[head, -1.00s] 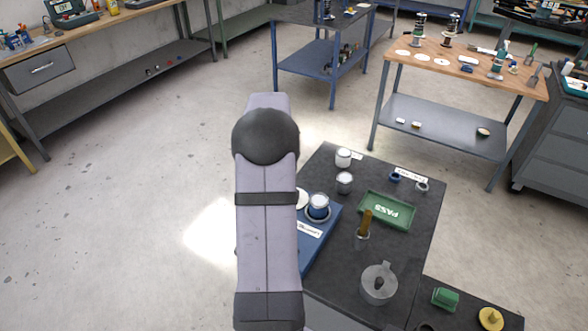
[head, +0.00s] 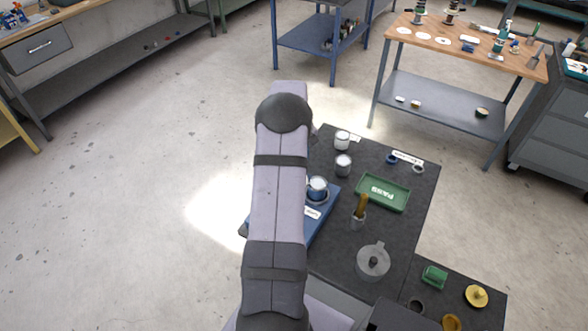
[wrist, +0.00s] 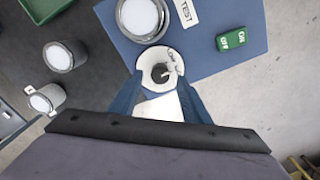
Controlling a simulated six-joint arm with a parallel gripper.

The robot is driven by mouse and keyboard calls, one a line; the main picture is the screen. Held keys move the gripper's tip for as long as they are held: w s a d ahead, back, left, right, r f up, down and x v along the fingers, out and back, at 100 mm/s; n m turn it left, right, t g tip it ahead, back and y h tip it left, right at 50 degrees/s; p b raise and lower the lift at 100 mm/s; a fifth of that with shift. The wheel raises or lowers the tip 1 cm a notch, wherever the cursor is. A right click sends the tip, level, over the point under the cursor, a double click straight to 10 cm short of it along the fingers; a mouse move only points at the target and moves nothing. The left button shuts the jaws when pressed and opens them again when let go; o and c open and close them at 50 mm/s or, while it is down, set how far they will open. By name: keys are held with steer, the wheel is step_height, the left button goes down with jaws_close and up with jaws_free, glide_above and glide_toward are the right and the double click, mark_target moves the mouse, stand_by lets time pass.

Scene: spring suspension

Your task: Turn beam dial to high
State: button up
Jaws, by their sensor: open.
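The beam dial (wrist: 160,73) is a small dark knob on a round white plate on the blue board. The plate bears small lettering that looks like "LOW" on its right; the pointer's setting is hard to read. In the wrist view, my gripper (wrist: 159,82) is open, its blue fingers on either side of the dial's plate with the knob between their tips. I cannot tell whether they touch it. In the head view, my arm hides the dial and gripper; part of the blue board (head: 322,229) shows to the arm's right.
On the blue board are a light-topped cylinder (wrist: 138,16), a "TEST" label (wrist: 187,11) and a green ON/OFF switch (wrist: 231,40). Two cups (head: 343,165) (head: 342,140), a green PASS tray (head: 382,192), a brush holder (head: 359,218) and a grey lidded pot (head: 373,262) stand on the dark table.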

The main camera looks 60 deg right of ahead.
steer(key=shift+f+p, duration=0.3)
steer(key=shift+f, duration=0.95)
steer(key=shift+c, duration=0.3)
steer(key=c, duration=1)
steer(key=shift+m, duration=0.3)
steer(key=shift+m+b, duration=0.8)
steer(key=shift+m, duration=1.7)
steer(key=shift+r, duration=0.1)
steer(key=shift+d, duration=0.1)
steer(key=o, duration=1.1)
steer(key=shift+c, duration=0.2)
